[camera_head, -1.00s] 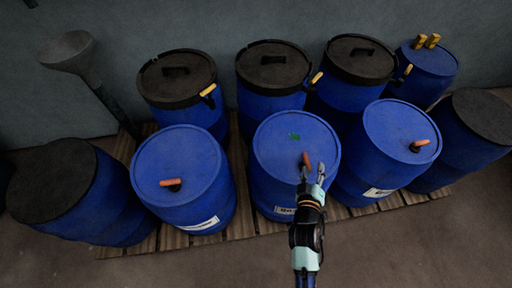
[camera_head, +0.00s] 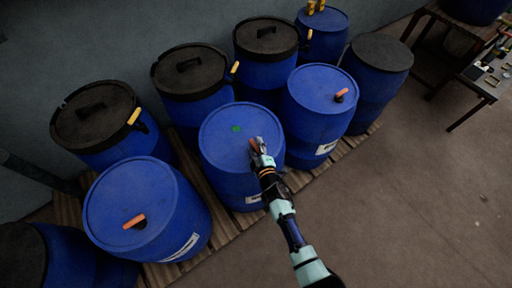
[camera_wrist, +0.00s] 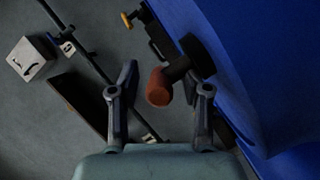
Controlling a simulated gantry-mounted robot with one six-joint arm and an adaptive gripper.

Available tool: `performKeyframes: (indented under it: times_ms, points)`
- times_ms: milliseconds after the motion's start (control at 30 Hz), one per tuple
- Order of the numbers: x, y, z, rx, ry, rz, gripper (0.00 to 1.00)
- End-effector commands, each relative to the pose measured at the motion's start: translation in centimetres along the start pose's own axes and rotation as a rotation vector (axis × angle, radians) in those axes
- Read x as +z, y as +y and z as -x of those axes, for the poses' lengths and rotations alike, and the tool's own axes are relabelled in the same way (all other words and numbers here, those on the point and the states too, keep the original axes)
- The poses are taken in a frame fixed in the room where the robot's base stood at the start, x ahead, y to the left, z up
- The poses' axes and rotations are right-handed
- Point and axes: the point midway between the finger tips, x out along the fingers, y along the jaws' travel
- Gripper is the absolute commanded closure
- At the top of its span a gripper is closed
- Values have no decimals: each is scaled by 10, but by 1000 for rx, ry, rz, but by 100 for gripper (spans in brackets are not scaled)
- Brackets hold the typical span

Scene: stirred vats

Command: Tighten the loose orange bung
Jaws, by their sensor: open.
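In the wrist view the bung has an orange-brown handle end (camera_wrist: 159,88) and a black base (camera_wrist: 196,56) against the blue lid (camera_wrist: 245,75). My gripper (camera_head: 259,149) is over this bung. In the wrist view my gripper (camera_wrist: 160,80) is open, with the handle end between its two fingers. Whether either finger touches it I cannot tell. Similar orange-handled bungs sit on the left front drum (camera_head: 135,222) and the right front drum (camera_head: 341,95).
Several black-lidded drums (camera_head: 190,70) with yellow-handled clamps stand behind, close to the middle drum. The drums stand on a wooden pallet (camera_head: 225,232). A table (camera_head: 487,82) with small items is at the far right. The floor at right is clear.

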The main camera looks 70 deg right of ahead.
Motion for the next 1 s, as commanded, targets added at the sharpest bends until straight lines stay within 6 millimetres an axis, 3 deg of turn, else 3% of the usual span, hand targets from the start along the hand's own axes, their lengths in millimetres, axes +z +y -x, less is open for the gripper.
performKeyframes:
  times_ms: [167, 433, 1000]
  points:
    - [0, 0, 0, 0, 0, 0, 54]
    - [0, 0, 0, 0, 0, -1, 99]
    - [3, -10, -2, 70, -96, -27, 100]
